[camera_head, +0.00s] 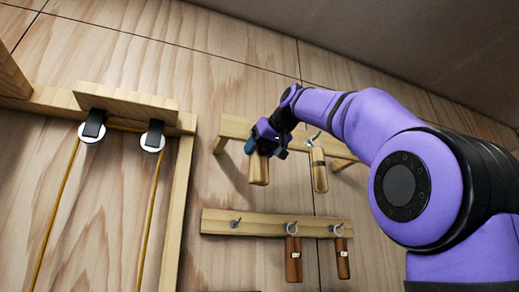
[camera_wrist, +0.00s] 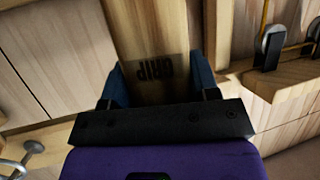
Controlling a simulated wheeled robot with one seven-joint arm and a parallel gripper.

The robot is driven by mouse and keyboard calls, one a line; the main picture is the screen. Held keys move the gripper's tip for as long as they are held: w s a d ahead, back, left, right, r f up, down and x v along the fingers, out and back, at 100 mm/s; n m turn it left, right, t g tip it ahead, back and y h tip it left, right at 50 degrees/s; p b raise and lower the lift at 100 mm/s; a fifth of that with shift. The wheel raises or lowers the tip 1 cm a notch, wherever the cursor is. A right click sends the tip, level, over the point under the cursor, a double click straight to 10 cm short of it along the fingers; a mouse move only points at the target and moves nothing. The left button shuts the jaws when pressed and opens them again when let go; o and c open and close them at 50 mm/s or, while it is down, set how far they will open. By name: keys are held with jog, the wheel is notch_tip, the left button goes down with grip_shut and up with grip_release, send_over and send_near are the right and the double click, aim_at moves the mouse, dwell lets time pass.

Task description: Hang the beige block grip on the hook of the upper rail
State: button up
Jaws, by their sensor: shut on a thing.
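My gripper (camera_head: 266,146) is shut on the beige block grip (camera_head: 258,170), which hangs down below the fingers in front of the upper rail (camera_head: 235,127). In the wrist view the block grip (camera_wrist: 150,35) sits between the blue fingers (camera_wrist: 161,85), with the upside-down word GRIP on its face. On the upper rail a hook (camera_head: 313,138) to the right of my gripper bears another light wooden grip (camera_head: 320,172). A metal hook (camera_wrist: 33,147) shows at the lower left of the wrist view. Any rail hook right behind my gripper is hidden.
The lower rail (camera_head: 262,224) has an empty hook (camera_head: 235,222) at left and two reddish-brown grips (camera_head: 293,260) (camera_head: 342,260) on its other hooks. At left a wooden frame (camera_head: 130,104) holds two pulleys with yellow ropes. Bare wall lies between the rails.

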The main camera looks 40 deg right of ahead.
dwell(0.4)
jog(key=o, duration=1.1)
jog(key=shift+s, duration=0.15)
jog(key=v, duration=1)
jog(key=shift+s+r, duration=0.25)
jog(key=s+a+f+g, duration=0.1)
jog(key=a+f+g, duration=0.15)
jog(key=f, duration=1.05)
jog(key=s+a+f+g, duration=0.1)
jog(key=a+f+g, duration=0.15)
jog(key=f, duration=1.15)
jog(key=s+a+f+g, duration=0.1)
jog(key=a+f, duration=0.3)
jog(key=f, duration=0.9)
jog(key=s+f, duration=0.2)
jog(key=f, duration=0.4)
jog(key=s+a+f+g, duration=0.1)
jog(key=s+f, duration=0.2)
jog(key=f, duration=0.3)
jog(key=s+a+f+g, duration=0.1)
jog(key=s+f, duration=0.2)
jog(key=f, duration=0.2)
jog(key=shift+a+f, duration=0.2)
jog(key=shift+f, duration=0.2)
